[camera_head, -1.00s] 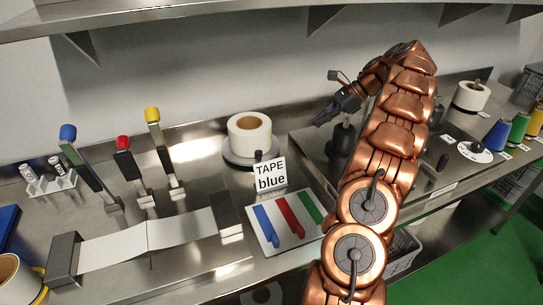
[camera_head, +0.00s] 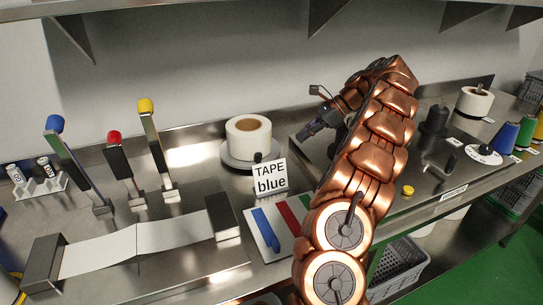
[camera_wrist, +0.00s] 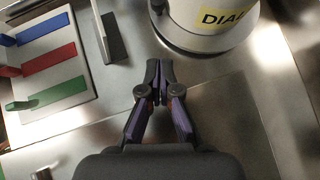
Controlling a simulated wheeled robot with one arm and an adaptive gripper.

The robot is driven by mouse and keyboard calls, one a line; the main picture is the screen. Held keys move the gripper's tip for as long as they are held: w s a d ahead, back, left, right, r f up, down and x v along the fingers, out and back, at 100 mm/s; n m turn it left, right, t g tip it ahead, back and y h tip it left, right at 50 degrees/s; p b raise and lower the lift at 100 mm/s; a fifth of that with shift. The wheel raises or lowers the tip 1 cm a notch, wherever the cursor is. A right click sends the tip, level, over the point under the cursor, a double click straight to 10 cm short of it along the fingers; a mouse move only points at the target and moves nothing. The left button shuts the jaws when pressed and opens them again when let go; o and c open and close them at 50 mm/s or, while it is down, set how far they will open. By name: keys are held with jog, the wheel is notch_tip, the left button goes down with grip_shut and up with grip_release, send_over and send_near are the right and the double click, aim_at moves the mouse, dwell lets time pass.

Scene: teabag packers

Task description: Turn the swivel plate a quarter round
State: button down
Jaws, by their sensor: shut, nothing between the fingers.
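A round grey plate (camera_head: 236,160) lies on the steel bench with a white roll (camera_head: 246,142) on it. A small black knob (camera_head: 258,157) shows at its front edge. In the wrist view the plate (camera_wrist: 180,42) is at the top right, and the roll (camera_wrist: 207,8) bears a yellow label reading "DIAL", cut off by the frame edge. My gripper (camera_head: 304,134) is to the right of the plate, apart from it. In the wrist view my gripper (camera_wrist: 159,66) is shut and empty, its fingertips close to the plate's lower left.
A sign reading "TAPE blue" (camera_head: 270,178) stands in front of the plate. A board with coloured strips (camera_head: 265,245) lies before it. Several levers (camera_head: 118,160) stand to the left. A black cylinder (camera_head: 434,122) and numbered dial (camera_head: 484,154) are to the right.

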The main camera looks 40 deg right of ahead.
aim_at(271, 151)
jog(key=shift+b+x, duration=0.4)
jog(key=shift+x, duration=2.2)
jog(key=a, duration=0.1)
jog(key=w+a+f, duration=0.1)
jog(key=w+a, duration=0.1)
jog(key=shift+w+a+f+p, duration=0.1)
jog(key=shift+a+f+p, duration=0.25)
jog(key=shift+f+p, duration=0.05)
jog(key=shift+w+a, duration=0.55)
jog(key=shift+a, duration=0.25)
jog(key=shift+a+p, duration=0.15)
jog(key=shift+p, duration=0.15)
